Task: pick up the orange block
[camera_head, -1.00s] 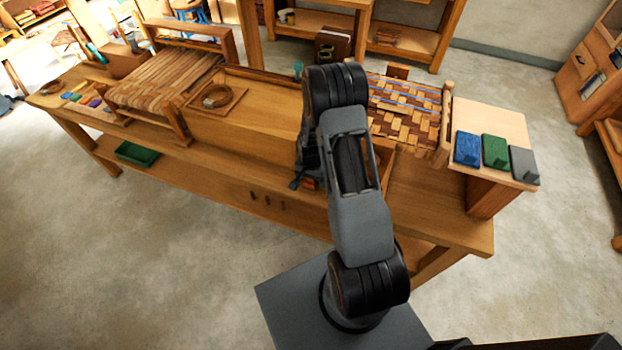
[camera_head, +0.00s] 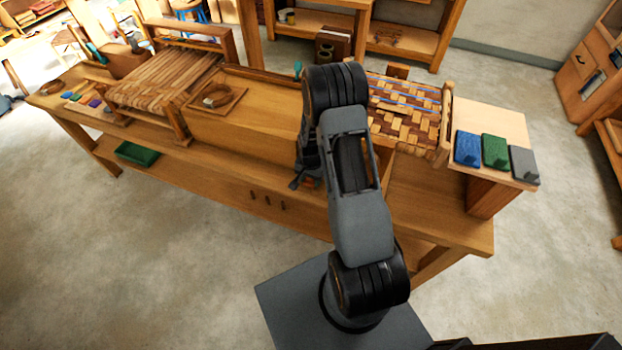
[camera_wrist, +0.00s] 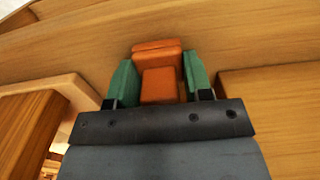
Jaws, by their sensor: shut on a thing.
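The orange block (camera_wrist: 158,84) sits between the two green fingers of my gripper (camera_wrist: 160,82) in the wrist view. The fingers press on its left and right sides. In the head view a small orange-red bit of the block (camera_head: 309,182) shows beside my gripper (camera_head: 297,183), near the bench's front edge. The arm hides most of the gripper and block there. I cannot tell whether the block touches the wood below it.
The long wooden bench (camera_head: 250,133) holds a woven seat (camera_head: 405,112) to the right of my arm and a bark-strip frame (camera_head: 165,80) at left. Blue (camera_head: 467,149), green (camera_head: 495,151) and grey (camera_head: 523,163) blocks stand on the right-end board. A green tray (camera_head: 137,153) lies on the lower shelf.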

